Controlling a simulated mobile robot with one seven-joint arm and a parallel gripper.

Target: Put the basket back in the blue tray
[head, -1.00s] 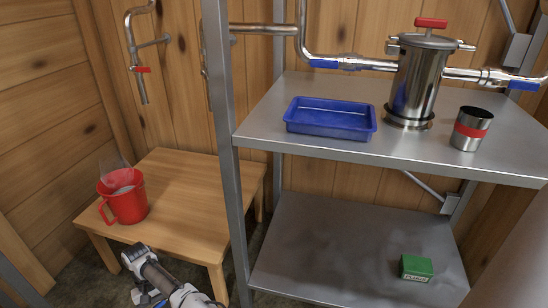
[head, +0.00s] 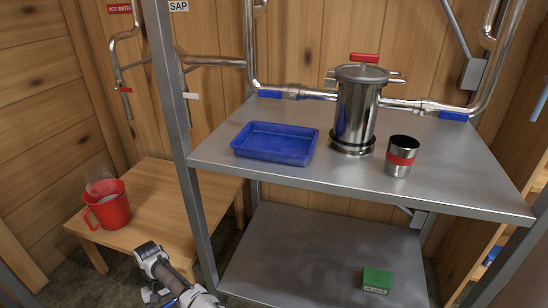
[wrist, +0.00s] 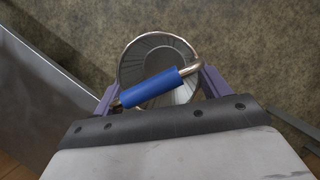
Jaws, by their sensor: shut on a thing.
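The blue tray (head: 275,143) lies empty on the upper steel shelf, at its left back. The basket (wrist: 133,62) shows in the wrist view as a round metal cup with a bent metal handle and a blue grip (wrist: 148,87). My gripper (wrist: 160,88) is shut on the basket's handle, with a purple finger on each side. The basket hangs beyond the fingers, over a mottled floor. In the head view part of my arm shows at the bottom, left of the shelf; the basket and fingers are not seen there.
A lidded steel filter pot (head: 355,110) stands right of the tray, piped on both sides. A steel cup (head: 401,156) with a red band is near it. A green box (head: 377,280) sits on the lower shelf. A red jug (head: 108,208) stands on the wooden table (head: 160,205). A shelf post (head: 172,110) rises beside my arm.

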